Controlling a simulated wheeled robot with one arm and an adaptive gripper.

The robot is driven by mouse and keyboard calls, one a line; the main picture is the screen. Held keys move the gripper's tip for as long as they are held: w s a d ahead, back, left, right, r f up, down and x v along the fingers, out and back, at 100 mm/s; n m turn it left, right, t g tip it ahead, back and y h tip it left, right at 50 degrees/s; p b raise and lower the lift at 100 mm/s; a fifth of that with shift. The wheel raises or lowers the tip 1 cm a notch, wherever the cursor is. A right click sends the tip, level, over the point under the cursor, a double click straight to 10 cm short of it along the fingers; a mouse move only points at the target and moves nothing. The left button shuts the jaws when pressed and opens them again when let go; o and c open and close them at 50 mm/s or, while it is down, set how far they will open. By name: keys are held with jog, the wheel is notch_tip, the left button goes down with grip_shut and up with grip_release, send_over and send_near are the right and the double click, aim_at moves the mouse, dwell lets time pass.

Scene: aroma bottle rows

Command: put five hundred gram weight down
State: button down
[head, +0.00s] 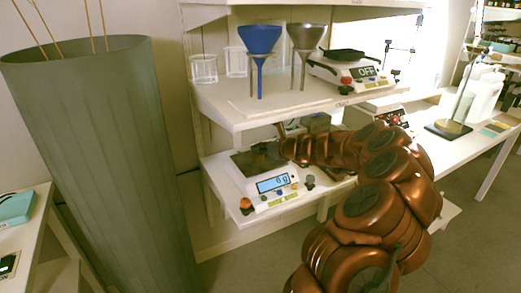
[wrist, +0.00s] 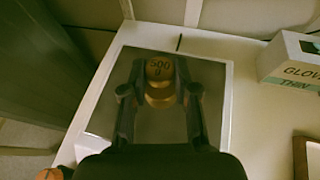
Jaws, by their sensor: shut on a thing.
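The brass five hundred gram weight (wrist: 159,70), marked "500", is between the two fingers of my gripper (wrist: 160,88) in the wrist view. My gripper is shut on it. Both are over the dark square plate of a white scale (wrist: 221,110). I cannot tell whether the weight touches the plate. In the head view the scale (head: 259,201) stands on the lower shelf, and its lit display seems to read 0 g. My gripper (head: 262,153) is over its plate there, and the weight cannot be made out.
A glove box (wrist: 288,65) stands right of the scale. The upper shelf (head: 235,115) is close above my arm and holds a blue funnel (head: 260,40), a grey funnel (head: 305,38), beakers and a second scale (head: 350,72) reading OFF. A tall grey-green bin (head: 105,160) stands at left.

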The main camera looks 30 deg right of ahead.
jog(key=c, duration=0.9)
grip_release()
jog(key=shift+s+d+r, duration=0.1)
jog(key=shift+s+r, duration=0.1)
jog(key=shift+s, duration=0.05)
jog(key=shift+p+v, duration=0.45)
jog(key=shift+v, duration=3.05)
